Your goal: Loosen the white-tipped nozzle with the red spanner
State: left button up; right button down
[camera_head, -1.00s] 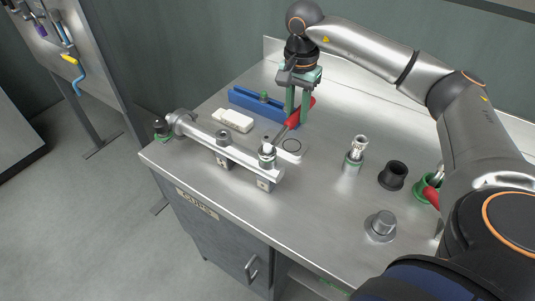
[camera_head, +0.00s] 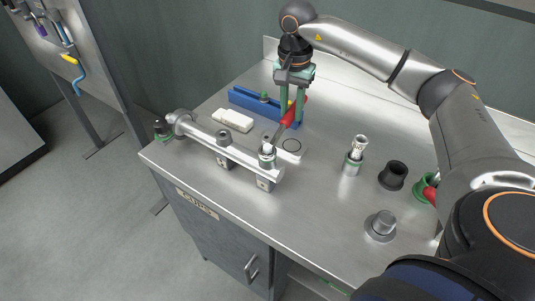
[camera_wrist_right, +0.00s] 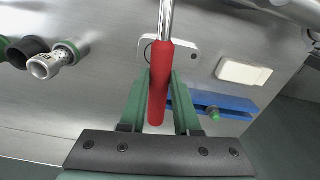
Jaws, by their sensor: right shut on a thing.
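The white-tipped nozzle (camera_head: 267,149) stands upright at the near right end of a metal pipe manifold (camera_head: 238,153). My right gripper (camera_head: 292,118) is shut on the handle of the red spanner (camera_head: 289,117), behind and to the right of the nozzle. The spanner's metal shaft slants down left towards the nozzle; its head is at or beside it, too small to tell whether it is seated. In the right wrist view the red handle (camera_wrist_right: 159,85) lies between the green fingers (camera_wrist_right: 161,95), and the shaft leaves the top edge. My left gripper is not in view.
A white block (camera_head: 233,120) and a blue holder (camera_head: 249,102) lie behind the manifold. A white plate with a ring (camera_head: 292,146) lies right of the nozzle. A chrome fitting (camera_head: 354,156), black cup (camera_head: 393,175) and grey knob (camera_head: 381,225) stand to the right on the metal bench.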

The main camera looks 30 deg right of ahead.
jog(key=shift+w+a+n, duration=0.95)
jog(key=shift+w+n, duration=0.1)
jog(key=shift+n, duration=0.2)
jog(key=shift+w+a+n, duration=0.9)
jog(key=shift+w+n, duration=0.1)
jog(key=shift+n, duration=0.25)
jog(key=shift+a, duration=0.1)
jog(key=shift+s+d, duration=0.1)
jog(key=shift+d, duration=0.15)
dwell(0.8)
dwell(1.2)
jog(key=c, duration=1.2)
grip_release()
grip_shut()
